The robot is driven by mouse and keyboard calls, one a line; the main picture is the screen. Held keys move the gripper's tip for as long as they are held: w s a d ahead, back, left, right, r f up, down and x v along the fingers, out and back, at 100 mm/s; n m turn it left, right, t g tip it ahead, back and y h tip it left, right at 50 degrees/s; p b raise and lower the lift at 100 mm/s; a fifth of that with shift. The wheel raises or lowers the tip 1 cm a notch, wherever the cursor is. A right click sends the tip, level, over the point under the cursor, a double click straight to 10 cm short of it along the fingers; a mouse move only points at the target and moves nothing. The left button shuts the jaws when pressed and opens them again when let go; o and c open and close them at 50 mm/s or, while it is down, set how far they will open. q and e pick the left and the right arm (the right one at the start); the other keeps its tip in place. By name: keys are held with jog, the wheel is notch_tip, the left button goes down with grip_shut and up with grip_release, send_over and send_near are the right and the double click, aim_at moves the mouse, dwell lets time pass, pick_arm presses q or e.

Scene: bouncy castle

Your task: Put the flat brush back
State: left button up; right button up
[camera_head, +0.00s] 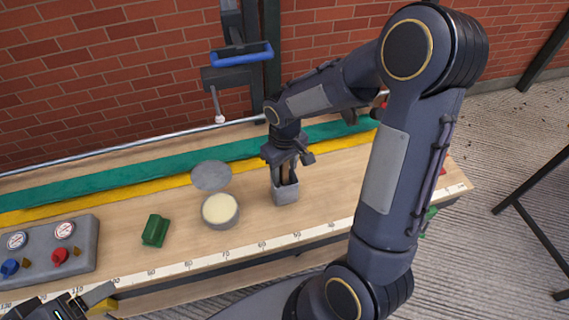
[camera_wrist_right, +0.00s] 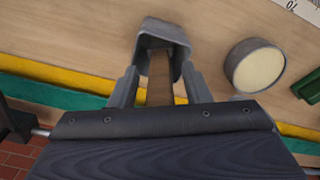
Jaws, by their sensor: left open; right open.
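The flat brush (camera_wrist_right: 160,78) shows as a brown wooden piece standing in a small grey holder (camera_head: 286,195) on the bench. The holder also shows in the right wrist view (camera_wrist_right: 161,29). My right gripper (camera_wrist_right: 160,88) is open just above the holder, with one finger on each side of the brush and visible gaps beside it. In the head view the right gripper (camera_head: 287,157) points down over the holder and hides the brush's upper part. My left gripper (camera_head: 92,300) is open and empty at the bottom left, partly cut off by the frame.
A round tin of cream-coloured paste (camera_head: 220,210) stands left of the holder, with a grey disc lid (camera_head: 211,176) behind it. A green block (camera_head: 155,230) and a grey gauge panel (camera_head: 60,250) are further left. A clamp with a blue handle (camera_head: 240,54) is at the wall.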

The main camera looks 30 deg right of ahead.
notch_tip(320, 180, up, 12)
jog(key=shift+f, duration=0.15)
jog(key=shift+s+r, duration=0.2)
jog(key=shift+r, duration=0.1)
jog(key=s+a+m+t+y, duration=0.1)
jog(key=s+a+t+y, duration=0.1)
jog(key=s, duration=0.6)
jog(key=s+a+r+m+t+y, duration=0.1)
jog(key=s+a+m+t, duration=0.1)
jog(key=s, duration=0.6)
jog(key=shift+s+r+m+t+y, duration=0.3)
jog(key=shift+t+y, duration=0.1)
jog(key=shift+t, duration=0.4)
jog(key=shift+a, duration=0.1)
